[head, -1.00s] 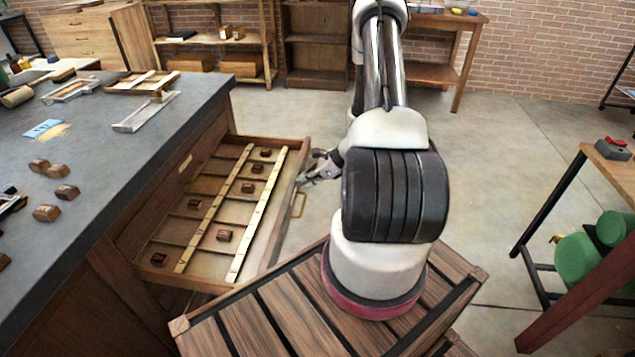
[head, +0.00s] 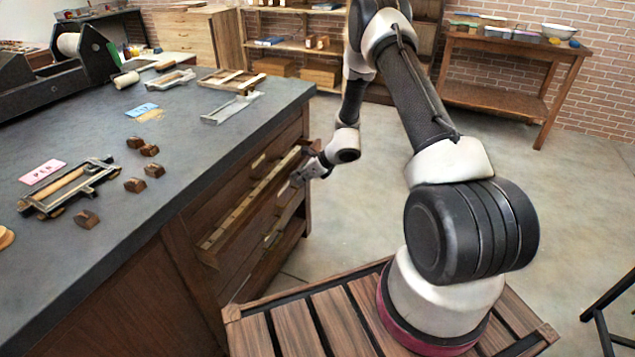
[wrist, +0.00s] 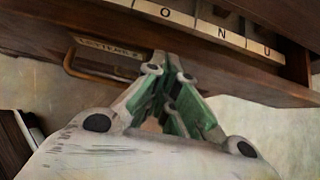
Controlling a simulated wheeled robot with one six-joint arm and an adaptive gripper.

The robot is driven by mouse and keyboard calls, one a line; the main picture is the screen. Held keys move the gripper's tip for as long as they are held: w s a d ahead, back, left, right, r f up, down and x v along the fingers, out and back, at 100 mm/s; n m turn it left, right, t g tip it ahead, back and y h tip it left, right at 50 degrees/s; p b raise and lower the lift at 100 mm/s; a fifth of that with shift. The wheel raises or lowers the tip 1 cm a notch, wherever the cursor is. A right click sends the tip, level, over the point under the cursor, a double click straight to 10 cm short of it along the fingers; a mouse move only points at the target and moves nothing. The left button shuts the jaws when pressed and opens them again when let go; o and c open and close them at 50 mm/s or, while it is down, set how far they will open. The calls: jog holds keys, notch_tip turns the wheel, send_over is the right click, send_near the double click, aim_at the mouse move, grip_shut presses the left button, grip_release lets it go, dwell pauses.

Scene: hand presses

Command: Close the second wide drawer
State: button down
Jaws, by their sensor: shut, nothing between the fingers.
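The open wide drawer (head: 232,228) is in the side of the dark-topped cabinet (head: 160,190). It stands out only a little, with a narrow strip of its inside showing. In the wrist view its wooden front (wrist: 215,68) carries a brass handle (wrist: 95,72) and a label plate (wrist: 110,47); lettered strips (wrist: 200,28) lie inside. My gripper (head: 297,178) is shut and empty. In the wrist view its fingertips (wrist: 165,62) are at the front, right of the handle, and seem to touch it.
On the cabinet top lie wooden blocks (head: 134,185), a pink card (head: 42,171), a blue card (head: 141,110) and metal frames (head: 230,107). A table (head: 515,100) stands at the back right.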

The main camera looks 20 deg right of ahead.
aim_at(289, 174)
jog(key=shift+w+a, duration=1.45)
jog(key=shift+d, duration=0.1)
